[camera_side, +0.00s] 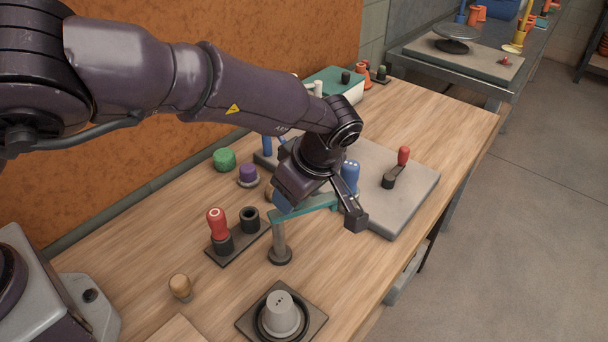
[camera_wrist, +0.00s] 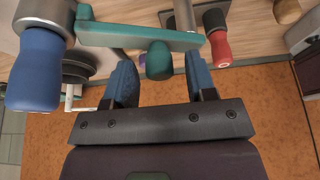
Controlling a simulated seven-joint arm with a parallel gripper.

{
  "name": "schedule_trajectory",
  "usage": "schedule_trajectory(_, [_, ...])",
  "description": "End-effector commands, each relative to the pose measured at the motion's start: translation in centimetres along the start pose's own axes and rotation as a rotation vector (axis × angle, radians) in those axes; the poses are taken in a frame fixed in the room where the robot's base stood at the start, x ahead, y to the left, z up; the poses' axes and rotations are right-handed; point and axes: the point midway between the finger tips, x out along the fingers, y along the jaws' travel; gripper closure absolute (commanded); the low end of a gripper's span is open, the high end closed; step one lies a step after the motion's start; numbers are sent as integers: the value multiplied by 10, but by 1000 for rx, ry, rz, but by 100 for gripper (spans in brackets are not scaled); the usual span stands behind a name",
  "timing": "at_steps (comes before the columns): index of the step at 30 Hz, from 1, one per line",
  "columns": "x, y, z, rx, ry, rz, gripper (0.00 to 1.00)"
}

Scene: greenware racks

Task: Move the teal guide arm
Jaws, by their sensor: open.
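The teal guide arm (camera_side: 306,206) is a flat bar reaching right from the top of a grey post (camera_side: 280,240) with a round dark foot. In the wrist view the bar (camera_wrist: 140,36) crosses just beyond my fingertips. My gripper (camera_side: 320,212) is open over the bar, and partly hides it in the side view. In the wrist view my blue-padded fingers (camera_wrist: 161,76) are apart, with a green knob (camera_wrist: 158,60) showing between them. I cannot tell whether the fingers touch the bar.
A blue handle (camera_side: 350,174) stands close behind my gripper on a grey slab (camera_side: 410,200). A red-handled tool (camera_side: 217,224) stands left of the post. A grey cup (camera_side: 281,314) stands in front. Green (camera_side: 224,159) and purple (camera_side: 247,173) knobs are near the wall.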

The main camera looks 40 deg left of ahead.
Motion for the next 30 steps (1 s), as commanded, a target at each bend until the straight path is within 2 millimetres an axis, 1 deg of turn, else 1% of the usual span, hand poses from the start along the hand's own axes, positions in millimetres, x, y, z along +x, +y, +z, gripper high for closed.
schedule_trajectory(5, [-30, 1, 1, 0, -5, 6, 49])
schedule_trajectory(12, [-84, 1, 0, 0, -4, 6, 49])
schedule_trajectory(15, [-102, 0, 0, 0, -4, 5, 49])
schedule_trajectory(18, [-115, 0, 0, -1, -3, 4, 49])
schedule_trajectory(22, [-124, 0, 0, -2, -2, 3, 49])
schedule_trajectory(30, [-126, 0, 0, -2, -1, 1, 49])
